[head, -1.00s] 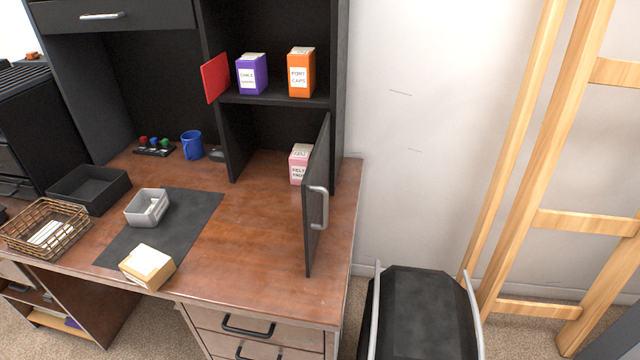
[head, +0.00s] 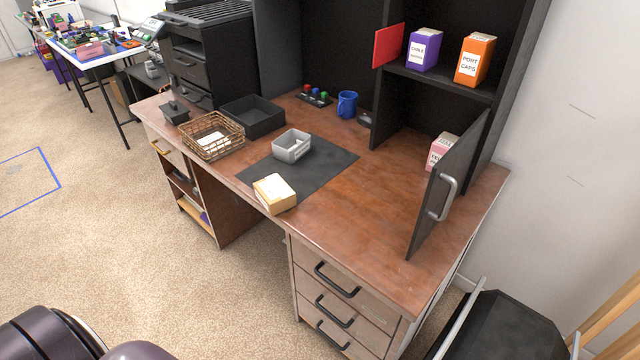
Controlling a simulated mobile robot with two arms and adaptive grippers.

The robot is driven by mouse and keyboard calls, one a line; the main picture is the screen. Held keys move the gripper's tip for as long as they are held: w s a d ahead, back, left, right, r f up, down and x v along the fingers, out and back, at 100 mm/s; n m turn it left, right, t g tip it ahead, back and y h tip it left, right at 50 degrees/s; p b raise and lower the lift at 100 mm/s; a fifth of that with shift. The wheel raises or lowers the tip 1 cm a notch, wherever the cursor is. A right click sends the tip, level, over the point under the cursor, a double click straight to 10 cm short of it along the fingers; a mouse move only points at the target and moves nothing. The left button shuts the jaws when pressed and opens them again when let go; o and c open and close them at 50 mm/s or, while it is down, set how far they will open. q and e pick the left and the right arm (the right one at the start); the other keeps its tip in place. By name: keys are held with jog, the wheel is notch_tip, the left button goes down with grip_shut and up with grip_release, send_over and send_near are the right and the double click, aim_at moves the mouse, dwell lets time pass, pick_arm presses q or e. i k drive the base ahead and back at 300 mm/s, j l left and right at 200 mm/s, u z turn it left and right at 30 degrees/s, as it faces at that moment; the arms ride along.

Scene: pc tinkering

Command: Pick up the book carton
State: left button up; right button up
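A small tan carton (head: 274,194) with a pale top sits at the front edge of the wooden desk, partly on the dark mat. It is the plain carton that best fits the book carton, but I can read no label on it. Three labelled cartons are in the hutch: a purple one (head: 423,49) and an orange one (head: 474,59) on the shelf, and a pink one (head: 440,151) below, partly behind the open door. Neither of my grippers is in view, and nothing touches the tan carton.
The dark mat (head: 325,165) holds a grey bin (head: 292,146). A wire basket (head: 213,136) and black tray (head: 253,115) stand left of it. The hutch door (head: 447,190) juts over the desk. A black chair (head: 505,325) stands at the right.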

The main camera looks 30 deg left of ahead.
aim_at(277, 197)
jog(key=i+j+u, duration=0.1)
jog(key=j+u, duration=0.15)
jog(key=i+j+u, duration=0.2)
jog(key=j, duration=0.25)
jog(key=i+j+u, duration=0.1)
jog(key=j+u, duration=0.15)
jog(key=j, duration=0.1)
